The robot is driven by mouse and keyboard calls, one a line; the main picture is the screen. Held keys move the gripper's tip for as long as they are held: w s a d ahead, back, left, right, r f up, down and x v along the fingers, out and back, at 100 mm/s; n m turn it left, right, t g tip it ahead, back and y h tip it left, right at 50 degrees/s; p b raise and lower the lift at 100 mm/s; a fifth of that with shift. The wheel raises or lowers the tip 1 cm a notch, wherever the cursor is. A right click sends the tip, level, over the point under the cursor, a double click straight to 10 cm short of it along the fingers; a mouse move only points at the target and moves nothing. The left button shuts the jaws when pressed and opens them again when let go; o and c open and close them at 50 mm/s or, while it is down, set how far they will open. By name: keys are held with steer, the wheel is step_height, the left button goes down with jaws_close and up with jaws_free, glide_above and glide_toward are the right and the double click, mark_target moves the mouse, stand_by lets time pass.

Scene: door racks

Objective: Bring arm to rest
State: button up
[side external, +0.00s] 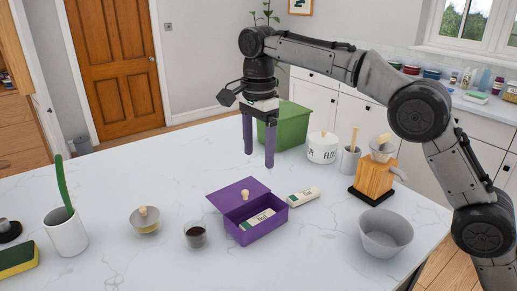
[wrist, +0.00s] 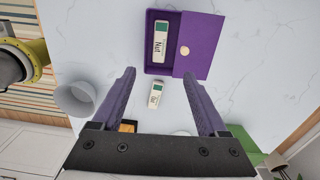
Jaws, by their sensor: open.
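My gripper (side external: 258,160) is open and empty. It hangs fingers down above the white marble counter, behind the purple box. In the wrist view its two purple fingers (wrist: 163,85) are spread wide with nothing held between them. The purple box (side external: 265,230) has its lid (side external: 233,197) shifted to one side, so it is partly open. A small white and green carton (side external: 260,218) lies inside the box. A second similar carton (side external: 303,197) lies on the counter beside it. In the wrist view the box (wrist: 160,69) is beyond the fingertips.
Behind my gripper stands a green bin (side external: 290,125). To the right are a white canister (side external: 322,150), a wooden coffee stand (side external: 375,178) and a grey bowl (side external: 386,238). The counter's back left is clear.

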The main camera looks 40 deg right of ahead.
steer(key=s+d+r+m+t, duration=0.1)
steer(key=s+d+r, duration=0.2)
steer(key=r, duration=0.2)
steer(key=s+d+r+t, duration=0.1)
steer(key=s+d+r, duration=0.2)
steer(key=r, duration=0.2)
steer(key=s+d+r+n+t, duration=0.15)
steer(key=s+d, duration=0.35)
steer(key=s, duration=0.7)
steer(key=s+d+f+n+t, duration=0.1)
steer(key=s+d+f+n, duration=0.15)
steer(key=s, duration=0.25)
steer(key=s+d+f+n, duration=0.1)
steer(key=s+f+n, duration=0.25)
steer(key=s, duration=0.25)
steer(key=s+f+n+t, duration=0.1)
steer(key=s+f+n, duration=0.3)
steer(key=f+n, duration=0.6)
steer(key=shift+s+d+f+n, duration=0.15)
steer(key=shift+s+f+n, duration=0.15)
steer(key=shift+f, duration=0.25)
